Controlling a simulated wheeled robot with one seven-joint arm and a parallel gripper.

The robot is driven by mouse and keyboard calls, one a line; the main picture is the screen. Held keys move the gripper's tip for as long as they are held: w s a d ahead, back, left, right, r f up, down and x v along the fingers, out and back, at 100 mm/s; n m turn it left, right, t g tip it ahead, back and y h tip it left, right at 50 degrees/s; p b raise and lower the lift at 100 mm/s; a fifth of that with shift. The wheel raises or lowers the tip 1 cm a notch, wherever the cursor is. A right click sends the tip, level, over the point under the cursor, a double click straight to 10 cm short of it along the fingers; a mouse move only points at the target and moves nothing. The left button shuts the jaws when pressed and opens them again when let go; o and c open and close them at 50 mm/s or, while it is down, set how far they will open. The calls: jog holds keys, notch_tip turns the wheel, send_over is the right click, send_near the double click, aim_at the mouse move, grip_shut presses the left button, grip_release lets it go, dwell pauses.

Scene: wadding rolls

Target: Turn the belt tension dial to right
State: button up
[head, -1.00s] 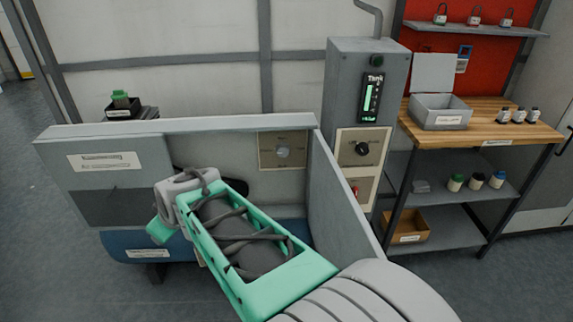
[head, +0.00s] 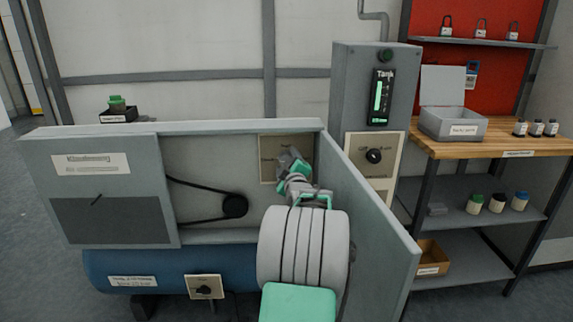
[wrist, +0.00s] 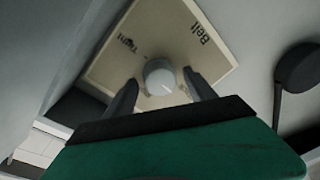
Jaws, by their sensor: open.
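The belt tension dial (wrist: 160,77) is a round pale grey knob on a beige panel (wrist: 187,42) marked "Belt" and "Tight" in the wrist view. A faint line marks its face, pointing towards the lower right there. My gripper (wrist: 161,84) is open, with one dark finger on each side of the dial. I cannot tell whether the fingers touch it. In the head view the same panel (head: 268,168) is on the back wall of the open grey housing, and my gripper (head: 290,158) is in front of it, hiding the dial.
The housing's right side wall (head: 362,195) stands close beside my arm. A black pulley (head: 235,206) with a belt is left of the panel. A blue tank (head: 180,275) with another dial (head: 204,289) is below. A grey control box (head: 350,100) stands right, near a shelved workbench (head: 500,145).

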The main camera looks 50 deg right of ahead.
jog(key=shift+w+d, duration=0.1)
jog(key=c, duration=1.4)
